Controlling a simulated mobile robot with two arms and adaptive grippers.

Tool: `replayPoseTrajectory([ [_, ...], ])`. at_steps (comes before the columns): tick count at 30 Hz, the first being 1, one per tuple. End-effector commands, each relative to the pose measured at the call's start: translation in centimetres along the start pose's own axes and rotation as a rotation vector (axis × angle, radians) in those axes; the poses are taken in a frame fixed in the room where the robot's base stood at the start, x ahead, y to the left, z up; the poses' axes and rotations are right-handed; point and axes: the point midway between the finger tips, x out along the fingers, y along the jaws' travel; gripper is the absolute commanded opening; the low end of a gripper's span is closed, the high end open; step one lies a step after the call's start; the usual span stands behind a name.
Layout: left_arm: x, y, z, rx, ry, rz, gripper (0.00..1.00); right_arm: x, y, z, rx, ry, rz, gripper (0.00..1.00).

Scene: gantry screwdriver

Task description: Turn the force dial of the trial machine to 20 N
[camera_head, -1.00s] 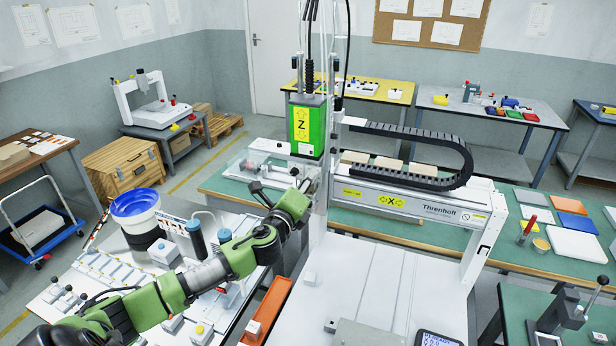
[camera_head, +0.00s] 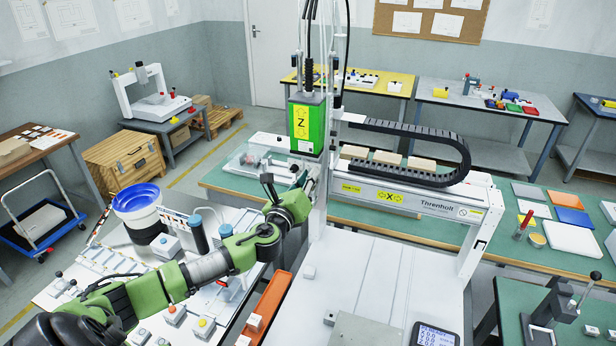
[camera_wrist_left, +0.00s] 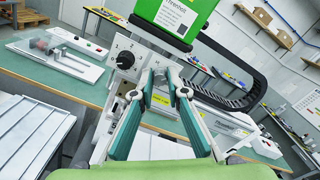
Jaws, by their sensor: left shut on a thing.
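The trial machine is a white gantry with a green Z head (camera_head: 307,125), which also shows in the left wrist view (camera_wrist_left: 172,18). In that view a round black dial (camera_wrist_left: 125,60) with a white mark sits on a light panel on the column. My left gripper (camera_wrist_left: 164,76) is just right of this dial, its teal fingers closed on a small grey piece. The fingertips hide most of that piece, and I cannot tell whether it is the force dial. In the head view my left gripper (camera_head: 312,186) is at the column below the Z head, its fingers hard to see. My right gripper is not in view.
The gantry's X beam (camera_head: 405,198) and black cable chain (camera_head: 420,139) extend to the right. A small display (camera_head: 435,335) stands at the front, its text too small to read surely. An orange tray (camera_head: 267,307) lies left of the white machine bed (camera_head: 370,270).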

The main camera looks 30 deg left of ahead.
Motion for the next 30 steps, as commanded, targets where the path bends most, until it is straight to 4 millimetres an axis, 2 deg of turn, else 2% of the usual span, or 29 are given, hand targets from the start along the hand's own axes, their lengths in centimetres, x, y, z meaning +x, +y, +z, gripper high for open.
replayPoseTrajectory([
  [7,-0.1,0.1,-0.2,-0.001,0.004,0.001,0.0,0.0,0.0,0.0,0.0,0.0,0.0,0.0],
  [8,-0.1,0.1,-0.2,-0.001,0.004,0.001,0.19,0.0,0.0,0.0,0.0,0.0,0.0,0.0],
  [9,-0.1,0.1,-0.2,-0.001,0.004,0.001,0.3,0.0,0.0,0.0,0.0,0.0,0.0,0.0],
  [10,-0.1,0.1,-0.2,-0.001,0.004,0.001,0.31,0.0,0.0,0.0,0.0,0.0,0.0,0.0],
  [22,-0.4,0.1,-0.1,-0.001,0.003,0.0,0.31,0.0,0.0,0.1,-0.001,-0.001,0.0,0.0],
  [26,-1.6,0.1,-0.2,0.0,0.004,0.0,0.31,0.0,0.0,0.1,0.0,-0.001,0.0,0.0],
  [30,-3.9,0.1,-0.3,0.0,0.006,0.0,0.31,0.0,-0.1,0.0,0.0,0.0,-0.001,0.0],
])
